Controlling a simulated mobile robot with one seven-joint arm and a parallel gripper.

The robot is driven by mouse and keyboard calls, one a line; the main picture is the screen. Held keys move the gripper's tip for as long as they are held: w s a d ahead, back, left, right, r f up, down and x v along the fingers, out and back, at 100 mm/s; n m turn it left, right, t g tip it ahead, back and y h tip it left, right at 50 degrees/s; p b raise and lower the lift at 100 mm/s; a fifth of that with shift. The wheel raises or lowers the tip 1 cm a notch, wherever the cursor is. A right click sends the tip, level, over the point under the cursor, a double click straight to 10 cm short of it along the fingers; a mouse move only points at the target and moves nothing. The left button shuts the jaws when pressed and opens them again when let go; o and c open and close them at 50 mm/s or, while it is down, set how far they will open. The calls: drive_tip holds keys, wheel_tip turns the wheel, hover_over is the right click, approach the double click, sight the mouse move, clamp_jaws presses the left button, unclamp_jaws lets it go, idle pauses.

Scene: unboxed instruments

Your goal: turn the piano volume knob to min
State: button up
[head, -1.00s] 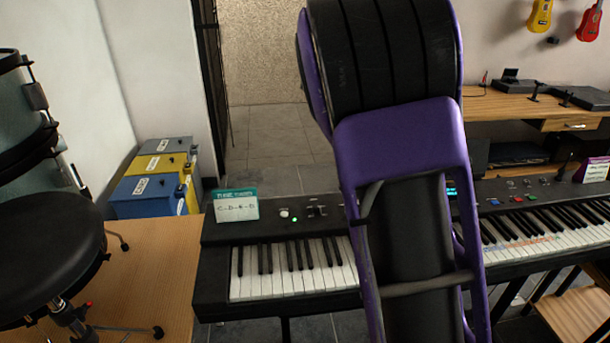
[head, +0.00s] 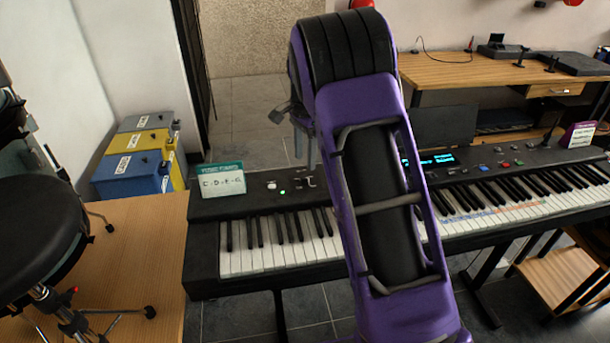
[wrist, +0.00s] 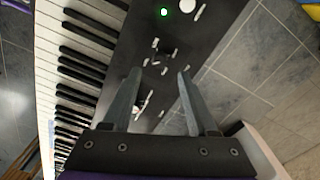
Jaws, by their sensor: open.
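The black piano (head: 210,235) stretches across the middle of the head view. Its top panel carries a white round control (head: 271,185), a green light (head: 283,192) and small controls (head: 306,182) beside them. In the wrist view the panel (wrist: 205,50) shows the green light (wrist: 164,12) and several small pale and dark controls (wrist: 157,44). I cannot tell which is the volume knob. My gripper (wrist: 159,73) is open and empty, its fingers pointing at the panel around the small controls. Contact is not clear. In the head view my gripper (head: 305,155) shows partly behind my arm, over the panel.
A card (head: 222,180) stands on the piano's left end and a second card (head: 578,134) farther right. A wooden desk (head: 450,70) stands at the back right. My arm covers the middle keys.

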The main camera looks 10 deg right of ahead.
sight(305, 177)
wheel_tip(305, 177, down, 6)
drive_tip(key=shift+r, duration=0.1)
clamp_jaws()
idle(0.5)
